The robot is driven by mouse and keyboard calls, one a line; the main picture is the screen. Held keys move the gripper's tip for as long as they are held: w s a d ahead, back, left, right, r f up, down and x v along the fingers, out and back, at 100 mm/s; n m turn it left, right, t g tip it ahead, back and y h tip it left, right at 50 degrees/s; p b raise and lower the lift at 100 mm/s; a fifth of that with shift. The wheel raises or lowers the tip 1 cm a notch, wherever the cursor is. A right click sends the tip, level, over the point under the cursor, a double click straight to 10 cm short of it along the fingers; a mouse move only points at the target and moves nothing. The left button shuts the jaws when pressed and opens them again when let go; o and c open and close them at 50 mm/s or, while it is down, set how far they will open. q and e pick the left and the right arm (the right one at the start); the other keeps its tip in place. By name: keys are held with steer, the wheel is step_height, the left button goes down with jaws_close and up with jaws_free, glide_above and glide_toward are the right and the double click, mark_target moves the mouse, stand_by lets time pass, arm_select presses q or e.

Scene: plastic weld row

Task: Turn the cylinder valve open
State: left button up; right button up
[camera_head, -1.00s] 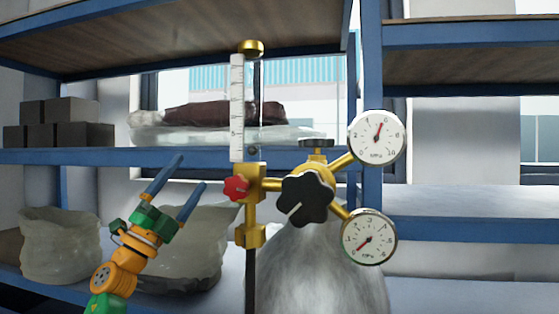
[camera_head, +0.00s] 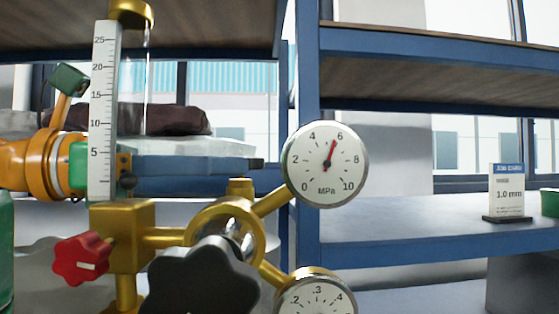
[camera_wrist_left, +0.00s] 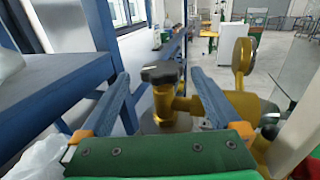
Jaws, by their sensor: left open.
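The black cylinder valve handwheel (camera_wrist_left: 160,72) sits on a brass stem in the left wrist view, between the fingertips of my left gripper (camera_wrist_left: 160,78). The fingers are open, with a gap on each side of it. In the head view my left gripper (camera_head: 255,176) reaches in from the left behind the flow tube, its blue fingers pointing right. My right gripper is out of view.
The regulator stands close in front: a large black star knob (camera_head: 205,280), a red knob (camera_head: 80,260), a scaled flow tube (camera_head: 103,110), an upper gauge (camera_head: 326,163) and a lower gauge (camera_head: 315,298). Blue shelving (camera_head: 430,228) stands behind, with a small sign (camera_head: 508,190).

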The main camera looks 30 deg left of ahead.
arm_select(q)
steer(key=x, duration=0.6)
steer(key=shift+d+p, duration=0.25)
steer(key=shift+p, duration=0.1)
steer(key=shift+a, duration=0.1)
